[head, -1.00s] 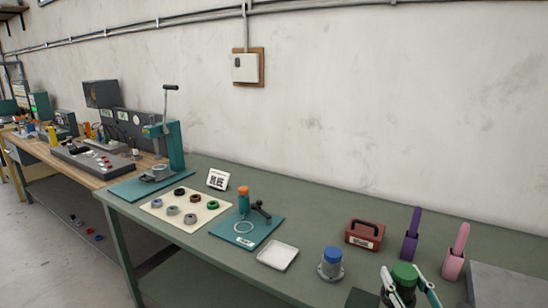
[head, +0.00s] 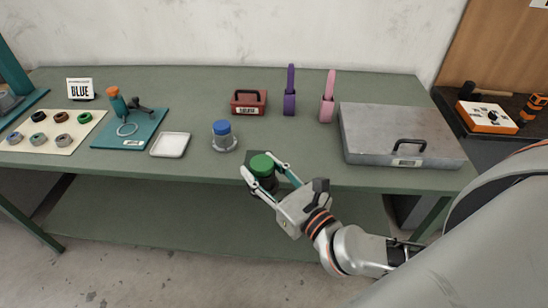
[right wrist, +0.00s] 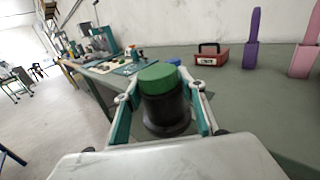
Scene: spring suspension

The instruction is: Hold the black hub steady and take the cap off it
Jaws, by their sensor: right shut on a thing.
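The black hub (head: 268,184) stands at the front edge of the green bench with a green cap (head: 262,164) on top. My right gripper (head: 257,163) reaches in from the right, with one finger on each side of the hub, and is shut on it. In the right wrist view the hub (right wrist: 168,115) sits upright between the two fingers, and the green cap (right wrist: 158,78) rises above them. The cap is seated on the hub. My left gripper is not in view.
A grey hub with a blue cap (head: 222,130) stands just behind and left. A white tray (head: 170,145) lies further left. A red box (head: 248,102), purple holder (head: 290,103), pink holder (head: 327,108) and grey case (head: 395,135) stand behind and right.

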